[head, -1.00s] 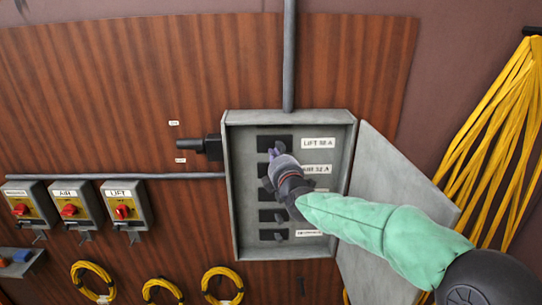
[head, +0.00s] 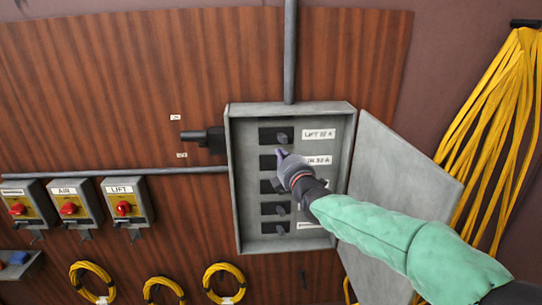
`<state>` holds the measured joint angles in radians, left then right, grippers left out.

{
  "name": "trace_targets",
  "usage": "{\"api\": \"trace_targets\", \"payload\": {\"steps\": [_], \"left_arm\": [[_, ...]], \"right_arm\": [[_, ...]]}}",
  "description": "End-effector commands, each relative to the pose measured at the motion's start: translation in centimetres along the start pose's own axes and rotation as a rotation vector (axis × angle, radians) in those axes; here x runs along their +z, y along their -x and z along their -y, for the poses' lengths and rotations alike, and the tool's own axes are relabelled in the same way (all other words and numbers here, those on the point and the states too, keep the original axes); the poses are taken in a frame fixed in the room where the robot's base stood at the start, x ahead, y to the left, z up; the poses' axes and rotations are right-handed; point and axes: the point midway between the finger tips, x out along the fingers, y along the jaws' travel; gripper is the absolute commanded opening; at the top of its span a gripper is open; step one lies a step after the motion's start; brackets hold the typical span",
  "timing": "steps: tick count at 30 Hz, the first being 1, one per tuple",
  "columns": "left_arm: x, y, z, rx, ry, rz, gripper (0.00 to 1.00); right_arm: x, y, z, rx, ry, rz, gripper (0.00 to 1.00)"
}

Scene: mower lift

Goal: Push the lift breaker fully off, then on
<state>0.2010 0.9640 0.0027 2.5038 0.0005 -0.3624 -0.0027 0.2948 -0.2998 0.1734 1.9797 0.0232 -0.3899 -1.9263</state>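The lift breaker (head: 276,136) is the top one in the open grey breaker box (head: 233,190), beside a white label reading LIFT 32 A (head: 319,134). Its dark toggle points to the right, toward the label. My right gripper (head: 280,154) is in front of the box, just below the lift breaker, over the second breaker (head: 268,162). Its fingertips look close together with nothing between them. It hides part of the second and third breakers. Whether it touches anything is unclear. My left gripper is not in view.
The box door (head: 405,190) hangs open to the right, behind my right arm. A dark lever handle (head: 200,136) sticks out from the box's left side. Labelled switches, including LIFT (head: 124,207), are at left. Yellow cables (head: 500,140) hang at right.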

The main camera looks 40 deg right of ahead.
Motion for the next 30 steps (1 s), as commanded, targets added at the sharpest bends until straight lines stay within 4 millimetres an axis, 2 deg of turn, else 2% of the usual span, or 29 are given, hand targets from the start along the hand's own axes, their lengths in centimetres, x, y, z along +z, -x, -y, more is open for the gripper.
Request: {"api": "trace_targets", "payload": {"steps": [3,9,30], "left_arm": [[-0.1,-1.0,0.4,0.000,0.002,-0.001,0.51],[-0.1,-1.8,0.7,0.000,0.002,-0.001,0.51],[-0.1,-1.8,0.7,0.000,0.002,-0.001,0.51]], "right_arm": [[1.0,1.7,0.2,0.003,0.000,0.002,0.00],[1.9,3.5,0.1,0.003,0.000,0.001,0.00],[2.1,3.9,0.0,0.000,-0.001,0.000,0.00]]}}
